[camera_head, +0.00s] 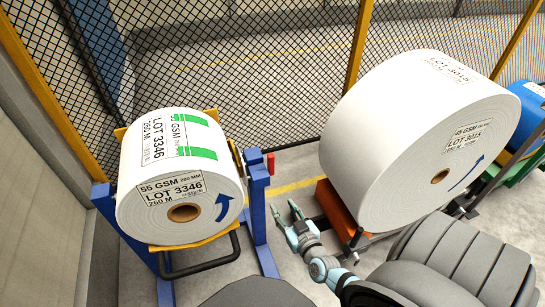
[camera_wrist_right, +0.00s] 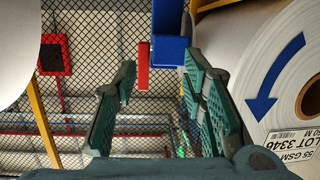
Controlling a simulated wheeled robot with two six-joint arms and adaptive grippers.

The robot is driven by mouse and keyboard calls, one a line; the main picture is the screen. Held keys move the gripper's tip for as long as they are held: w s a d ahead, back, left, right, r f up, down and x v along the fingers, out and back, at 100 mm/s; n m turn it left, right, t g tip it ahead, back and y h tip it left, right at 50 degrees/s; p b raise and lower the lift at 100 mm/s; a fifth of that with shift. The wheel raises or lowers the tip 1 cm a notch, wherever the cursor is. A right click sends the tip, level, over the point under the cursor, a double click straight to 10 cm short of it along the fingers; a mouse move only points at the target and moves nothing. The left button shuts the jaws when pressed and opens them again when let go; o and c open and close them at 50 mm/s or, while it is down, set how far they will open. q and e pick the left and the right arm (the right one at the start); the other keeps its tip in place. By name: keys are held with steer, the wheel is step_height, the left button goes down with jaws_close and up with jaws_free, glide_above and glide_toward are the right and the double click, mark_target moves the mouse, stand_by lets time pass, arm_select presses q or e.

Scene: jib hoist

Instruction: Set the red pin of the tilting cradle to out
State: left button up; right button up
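The tilting cradle stands at the left in the head view, with a yellow tray (camera_head: 222,236) between blue posts (camera_head: 258,200). A white paper roll marked LOT 3346 (camera_head: 153,175) lies in it. The red pin (camera_head: 270,163) is upright beside the top of the right blue post; it also shows in the right wrist view (camera_wrist_right: 143,67) beside the blue post (camera_wrist_right: 169,50). My right gripper (camera_head: 285,209) is open and empty, below and slightly right of the pin in the head view. In the wrist view its fingers (camera_wrist_right: 158,75) frame the pin, without visible contact. My left gripper is out of view.
A larger white roll marked LOT 3015 (camera_head: 385,140) rests on an orange support (camera_head: 336,209) to the right of my right gripper. A black handle loop (camera_head: 205,266) juts from the cradle's front. Mesh fencing (camera_head: 270,70) closes the back.

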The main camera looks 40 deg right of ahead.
steer(key=m+t+h, duration=0.2)
glide_toward(272, 160)
steer(key=b+x, duration=0.5)
steer(key=x, duration=0.5)
steer(key=shift+w+d, duration=0.1)
steer(key=shift+w, duration=0.15)
steer(key=shift+w+d+r, duration=0.1)
steer(key=shift+w+r, duration=0.1)
steer(key=shift+w, duration=0.1)
steer(key=c, duration=0.8)
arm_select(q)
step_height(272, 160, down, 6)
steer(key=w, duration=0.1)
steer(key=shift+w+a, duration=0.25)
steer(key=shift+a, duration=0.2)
arm_select(e)
jaws_close()
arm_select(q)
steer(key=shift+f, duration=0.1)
